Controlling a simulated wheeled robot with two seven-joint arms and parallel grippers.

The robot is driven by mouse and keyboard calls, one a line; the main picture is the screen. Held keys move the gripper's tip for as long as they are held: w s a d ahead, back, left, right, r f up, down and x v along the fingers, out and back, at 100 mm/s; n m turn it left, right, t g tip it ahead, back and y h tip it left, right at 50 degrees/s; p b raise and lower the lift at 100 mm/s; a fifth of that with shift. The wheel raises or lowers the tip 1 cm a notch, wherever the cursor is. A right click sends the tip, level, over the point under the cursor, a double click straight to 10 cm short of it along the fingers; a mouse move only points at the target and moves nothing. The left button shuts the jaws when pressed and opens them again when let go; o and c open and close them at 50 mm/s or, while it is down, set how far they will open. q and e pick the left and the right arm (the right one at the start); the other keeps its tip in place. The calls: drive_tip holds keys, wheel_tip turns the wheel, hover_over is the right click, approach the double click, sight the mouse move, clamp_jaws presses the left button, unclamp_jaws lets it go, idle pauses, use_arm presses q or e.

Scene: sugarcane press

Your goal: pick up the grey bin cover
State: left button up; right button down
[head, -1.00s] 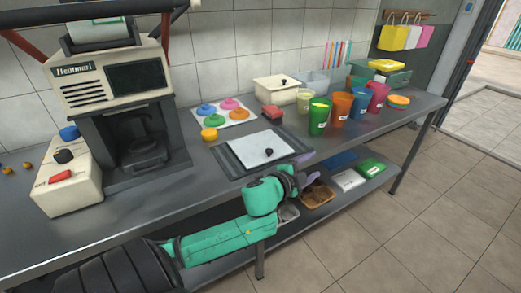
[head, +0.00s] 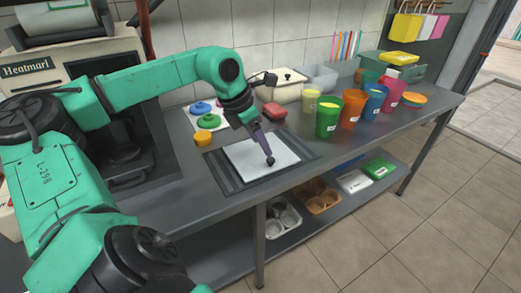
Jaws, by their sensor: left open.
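The grey bin cover (head: 248,162) is a pale square plate with a small dark knob (head: 270,161). It lies flat in a dark grey frame set in the metal counter. My left gripper (head: 266,152) points down over the cover, with its dark purple fingers right at the knob. The gripper is open. The fingers overlap the knob in this view, so I cannot tell whether they stand around it or touch it. My right gripper is not in view.
Coloured cups (head: 328,118) stand to the right on the counter (head: 190,183). The press machine (head: 85,60) stands at left.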

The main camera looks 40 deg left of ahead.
sight(271, 159)
use_arm(q)
drive_tip(key=x, duration=0.2)
drive_tip(key=p+x, duration=0.1)
drive_tip(key=x, duration=0.3)
drive_tip(key=shift+w+d, duration=0.15)
drive_tip(key=shift+d, duration=0.2)
drive_tip(key=shift+f, duration=0.2)
drive_tip(key=shift+r, duration=0.1)
clamp_jaws()
